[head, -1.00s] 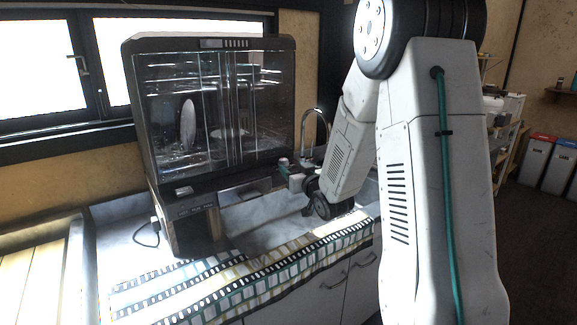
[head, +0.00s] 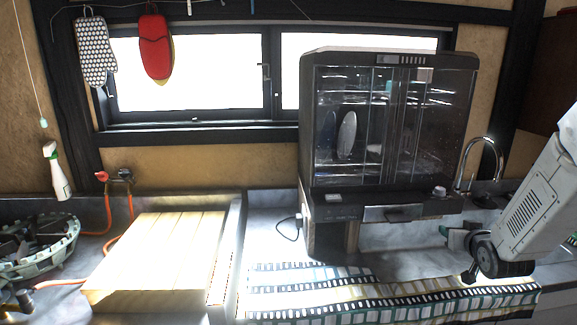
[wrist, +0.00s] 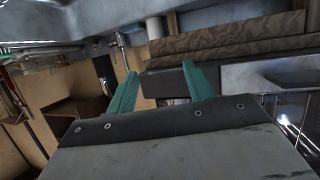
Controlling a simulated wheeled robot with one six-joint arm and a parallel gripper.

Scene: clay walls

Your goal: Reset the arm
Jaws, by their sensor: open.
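My gripper (head: 449,234) is at the right in the head view, low in front of the dish cabinet and above the counter. My white arm reaches down to it from the right edge. In the wrist view the two teal fingers of my gripper (wrist: 160,80) stand apart with nothing between them. Their exact gap to the cabinet or counter is hard to tell.
A dark glass-fronted dish cabinet (head: 390,130) stands on the counter, with a curved tap (head: 483,143) to its right. A patterned cloth (head: 380,297) covers the front edge. A wooden board (head: 160,255) and a round green-rimmed rack (head: 62,246) lie left.

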